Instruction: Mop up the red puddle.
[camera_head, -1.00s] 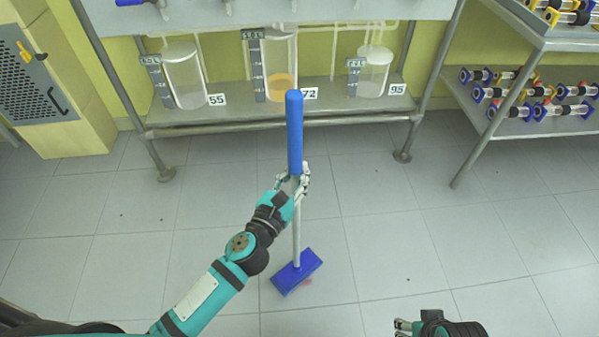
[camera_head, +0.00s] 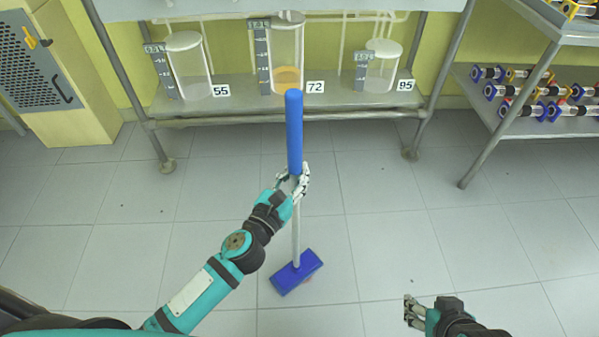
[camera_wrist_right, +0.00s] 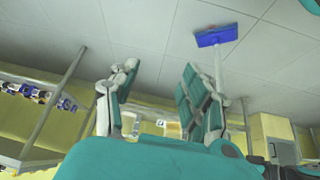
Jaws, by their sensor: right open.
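A mop with a blue handle (camera_head: 294,130), a grey shaft and a flat blue head (camera_head: 297,272) stands nearly upright, its head on the floor. My left gripper (camera_head: 292,182) is shut on the shaft just below the blue handle. A small bit of the red puddle (camera_head: 309,279) shows at the right edge of the mop head; the head hides the rest. My right gripper (camera_head: 412,312) is open and empty, low at the right, apart from the mop. In the right wrist view, its fingers (camera_wrist_right: 155,95) are spread, and the mop head (camera_wrist_right: 216,35) shows upside down beyond them.
A metal rack (camera_head: 330,116) with glass vessels labelled 55, 72 and 95 stands behind; the middle one holds orange liquid (camera_head: 287,76). A shelf with small cylinders (camera_head: 540,92) is at the right, a yellow cabinet (camera_head: 60,100) at the left. The tiled floor between is clear.

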